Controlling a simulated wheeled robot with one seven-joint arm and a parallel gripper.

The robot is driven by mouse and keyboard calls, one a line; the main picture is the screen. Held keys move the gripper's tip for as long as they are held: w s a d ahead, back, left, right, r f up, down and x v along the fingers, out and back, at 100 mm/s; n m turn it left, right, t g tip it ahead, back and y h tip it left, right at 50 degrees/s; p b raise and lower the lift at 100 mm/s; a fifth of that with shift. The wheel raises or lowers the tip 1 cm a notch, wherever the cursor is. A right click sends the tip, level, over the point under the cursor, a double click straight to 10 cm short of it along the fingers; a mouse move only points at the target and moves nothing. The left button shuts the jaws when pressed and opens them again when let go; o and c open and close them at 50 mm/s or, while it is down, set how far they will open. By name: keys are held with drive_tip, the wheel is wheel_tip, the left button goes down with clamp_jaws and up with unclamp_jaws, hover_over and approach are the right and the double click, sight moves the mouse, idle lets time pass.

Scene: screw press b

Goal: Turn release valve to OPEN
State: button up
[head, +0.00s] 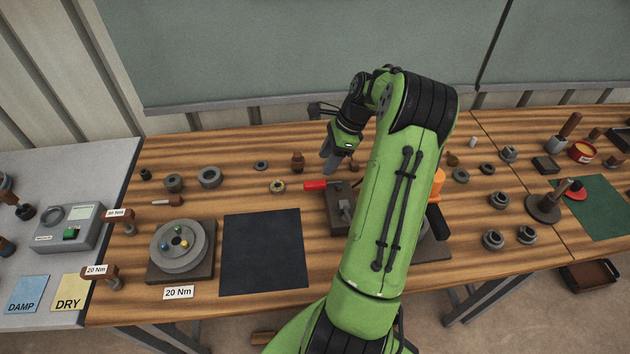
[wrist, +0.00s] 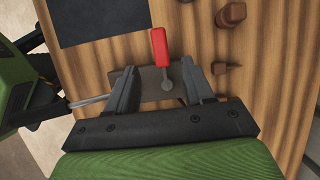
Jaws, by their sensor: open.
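The release valve's red lever (head: 316,185) sticks out to the left from a dark metal block (head: 340,222) on the wooden bench in the head view. In the wrist view the red lever (wrist: 159,48) points up, with its grey pivot (wrist: 168,84) on the block (wrist: 150,93). My gripper (wrist: 160,75) is open and empty. Its two fingers stand on either side of the lever's pivot end, apart from it. In the head view my gripper (head: 328,162) is above and just behind the lever. No OPEN marking is legible, and my arm hides part of the block's right side.
A black mat (head: 263,250) lies left of the block, and a round fixture with colored balls (head: 178,245) stands farther left. A brown knobbed piece (head: 298,161) and a brass ring (head: 278,186) are near the lever. Several grey nuts and rings lie around the bench.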

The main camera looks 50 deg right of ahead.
sight(314, 183)
drive_tip(key=b+x, duration=0.1)
drive_tip(key=x, duration=0.7)
drive_tip(key=shift+w+a+f, duration=0.1)
drive_tip(key=shift+f, duration=0.3)
clamp_jaws()
